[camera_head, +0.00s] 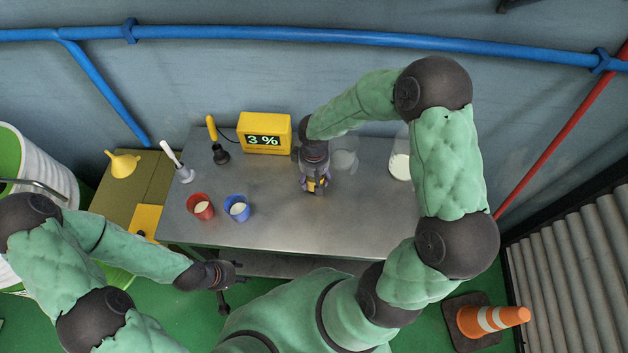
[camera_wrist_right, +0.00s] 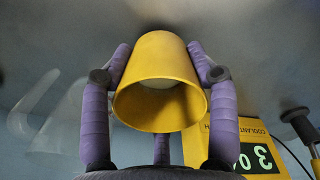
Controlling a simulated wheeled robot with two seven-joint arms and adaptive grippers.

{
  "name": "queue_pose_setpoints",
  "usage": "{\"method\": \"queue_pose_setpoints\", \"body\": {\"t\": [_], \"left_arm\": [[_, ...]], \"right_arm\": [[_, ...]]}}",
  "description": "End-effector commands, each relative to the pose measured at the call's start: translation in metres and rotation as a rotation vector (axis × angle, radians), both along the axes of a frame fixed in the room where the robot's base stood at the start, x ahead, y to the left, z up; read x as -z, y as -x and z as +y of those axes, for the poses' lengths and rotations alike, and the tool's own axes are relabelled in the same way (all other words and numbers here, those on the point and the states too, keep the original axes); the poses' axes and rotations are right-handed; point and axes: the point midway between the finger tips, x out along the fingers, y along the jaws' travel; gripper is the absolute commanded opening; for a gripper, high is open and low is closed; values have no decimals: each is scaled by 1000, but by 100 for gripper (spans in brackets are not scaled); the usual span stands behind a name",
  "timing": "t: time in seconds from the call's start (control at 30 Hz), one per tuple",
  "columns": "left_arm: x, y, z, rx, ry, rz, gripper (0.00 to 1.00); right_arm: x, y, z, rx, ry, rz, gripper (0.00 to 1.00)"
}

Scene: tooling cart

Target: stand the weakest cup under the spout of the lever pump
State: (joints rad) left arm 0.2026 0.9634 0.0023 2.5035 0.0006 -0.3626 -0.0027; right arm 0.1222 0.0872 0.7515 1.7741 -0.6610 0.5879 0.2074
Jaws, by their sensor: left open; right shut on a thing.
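My right gripper (camera_head: 316,187) is shut on a yellow cup (camera_wrist_right: 158,80), low over the steel cart top. In the right wrist view its fingers (camera_wrist_right: 160,75) grip both sides of the cup, and something pale shows inside. A red cup (camera_head: 200,207) and a blue cup (camera_head: 237,209) stand side by side near the front left, each with pale liquid. The yellow meter (camera_head: 265,133) reads 3 %. My left gripper (camera_head: 228,275) is open and empty, in front of the cart's front edge. I cannot make out the lever pump or its spout for certain.
A yellow-handled probe (camera_head: 213,138) and a white-handled tool (camera_head: 179,163) stand at the back left. The front middle of the cart top (camera_head: 275,230) is clear.

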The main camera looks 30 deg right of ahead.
Motion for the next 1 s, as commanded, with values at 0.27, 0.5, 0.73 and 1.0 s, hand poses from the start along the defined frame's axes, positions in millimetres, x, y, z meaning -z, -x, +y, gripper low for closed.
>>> {"method": "queue_pose_setpoints", "body": {"t": [0.27, 0.5, 0.73, 1.0], "left_arm": [[6, 0, 0, 0, 0, 0, 45], [10, 0, 0, 0, 0, 0, 45], [9, 0, 0, 0, 0, 0, 45], [8, 0, 0, 0, 0, 0, 45]], "right_arm": [[17, 0, 0, 2, 0, -1, 26], [21, 0, 0, 2, 0, 0, 26], [20, 0, 0, 1, 0, 0, 84], [19, 0, 0, 1, 0, 0, 84]]}}
